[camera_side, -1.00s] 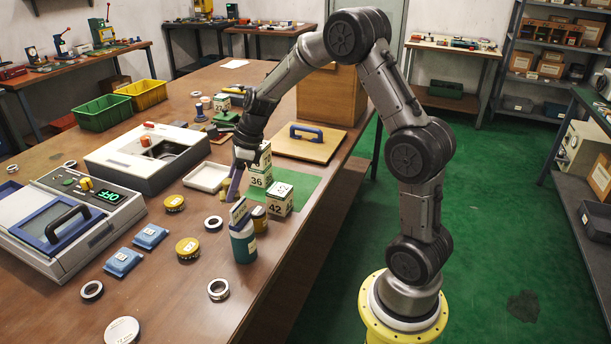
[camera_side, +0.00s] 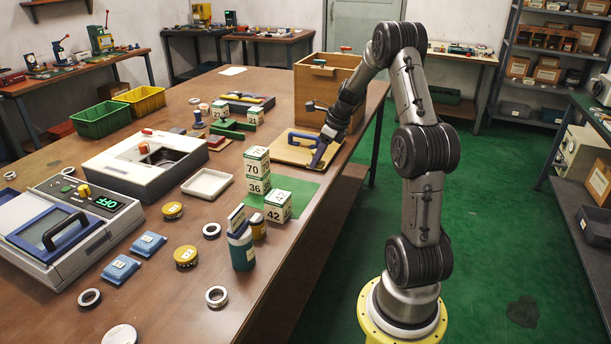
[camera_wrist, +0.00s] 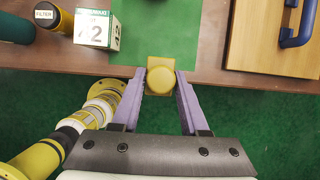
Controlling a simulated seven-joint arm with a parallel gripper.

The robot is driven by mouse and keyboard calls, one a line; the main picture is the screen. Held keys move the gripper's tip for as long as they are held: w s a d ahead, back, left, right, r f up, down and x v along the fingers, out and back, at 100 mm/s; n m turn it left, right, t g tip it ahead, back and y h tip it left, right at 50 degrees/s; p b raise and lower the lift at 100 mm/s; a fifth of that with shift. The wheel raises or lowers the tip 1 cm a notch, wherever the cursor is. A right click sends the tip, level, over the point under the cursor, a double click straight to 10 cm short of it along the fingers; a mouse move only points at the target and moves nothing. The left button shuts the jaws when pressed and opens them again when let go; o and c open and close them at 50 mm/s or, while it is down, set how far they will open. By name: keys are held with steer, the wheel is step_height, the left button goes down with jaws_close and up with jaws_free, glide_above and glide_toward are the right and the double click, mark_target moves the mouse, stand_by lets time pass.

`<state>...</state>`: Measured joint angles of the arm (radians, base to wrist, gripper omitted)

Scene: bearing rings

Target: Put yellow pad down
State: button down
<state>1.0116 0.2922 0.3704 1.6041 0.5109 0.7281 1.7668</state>
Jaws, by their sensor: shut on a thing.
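The yellow pad (camera_wrist: 160,77) is a small square piece with a round top. It sits between the two purple fingers of my gripper (camera_wrist: 160,84) in the wrist view, and both fingers touch its sides. In the side view my gripper (camera_side: 317,160) points down near the right edge of the table, by the wooden board with the blue handle. The pad cannot be made out there.
The wooden board (camera_side: 290,152) with its blue handle lies close beside my gripper. Stacked number boxes (camera_side: 257,170) and another box (camera_side: 278,206) stand on or by the green mat. A white tray (camera_side: 207,184) and a teal bottle (camera_side: 241,247) are further left. Part of the mat is bare.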

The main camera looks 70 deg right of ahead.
steer(key=w+d+f, duration=0.6)
steer(key=d+f, duration=0.1)
steer(key=shift+w+d+f, duration=0.15)
steer(key=shift+w+f, duration=0.05)
steer(key=shift+w, duration=0.05)
steer(key=shift+w+d+f, duration=0.3)
steer(key=shift+d+f, duration=0.1)
steer(key=shift+f, duration=1.65)
steer(key=shift+f, duration=0.15)
steer(key=shift+c, duration=2.1)
jaws_free()
